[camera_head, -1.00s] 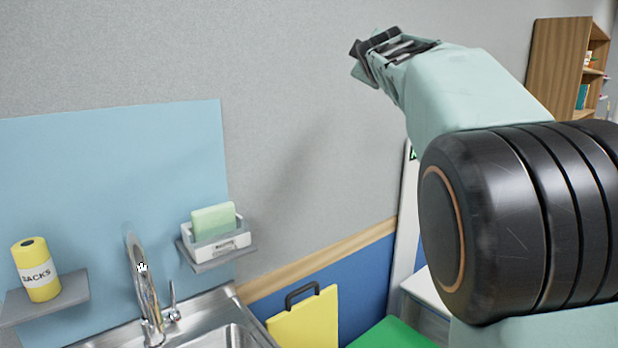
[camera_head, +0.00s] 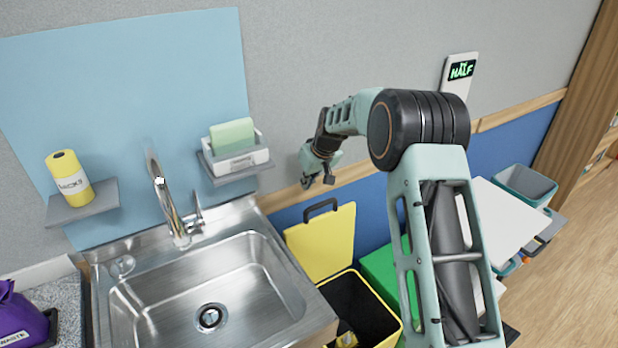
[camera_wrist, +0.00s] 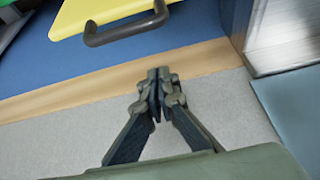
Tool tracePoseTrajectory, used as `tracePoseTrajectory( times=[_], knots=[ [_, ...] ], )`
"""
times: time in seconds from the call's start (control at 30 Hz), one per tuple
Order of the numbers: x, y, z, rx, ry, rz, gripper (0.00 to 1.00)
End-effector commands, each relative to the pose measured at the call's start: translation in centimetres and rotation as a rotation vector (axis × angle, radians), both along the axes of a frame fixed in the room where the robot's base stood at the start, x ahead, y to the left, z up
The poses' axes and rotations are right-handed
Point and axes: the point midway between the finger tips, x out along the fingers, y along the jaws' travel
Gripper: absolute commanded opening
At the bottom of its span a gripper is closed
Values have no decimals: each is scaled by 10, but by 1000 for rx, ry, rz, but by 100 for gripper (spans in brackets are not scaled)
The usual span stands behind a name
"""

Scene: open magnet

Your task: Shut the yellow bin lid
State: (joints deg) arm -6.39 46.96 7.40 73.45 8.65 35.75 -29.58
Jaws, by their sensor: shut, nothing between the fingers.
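The yellow bin (camera_head: 374,328) stands on the floor to the right of the sink, with a dark inside and something yellow lying in it. Its yellow lid (camera_head: 327,247) stands open, upright against the blue lower wall, with a dark handle (camera_head: 320,207) on its top edge. My gripper (camera_head: 318,185) is shut and empty, a little above the handle and near the wall. In the wrist view my gripper (camera_wrist: 158,80) is shut, apart from the handle (camera_wrist: 127,27), and part of the lid (camera_wrist: 110,12) shows at the top.
A metal sink (camera_head: 200,290) with a tap (camera_head: 165,200) is left of the bin. A green bin lid (camera_head: 385,275) is close on the right, partly hidden by my arm. A white-topped bin (camera_head: 505,220) and a grey open bin (camera_head: 525,183) stand further right. A small shelf (camera_head: 235,170) juts from the wall.

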Motion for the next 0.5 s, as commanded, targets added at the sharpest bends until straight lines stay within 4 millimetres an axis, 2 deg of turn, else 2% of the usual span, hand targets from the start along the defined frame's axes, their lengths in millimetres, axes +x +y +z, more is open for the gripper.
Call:
tracePoseTrajectory(
  times=[0.33,0.5],
  knots=[
    [21,15,-53,-2,2,0,0],
    [6,2,-51,-1,-1,-2,0]
  ],
)
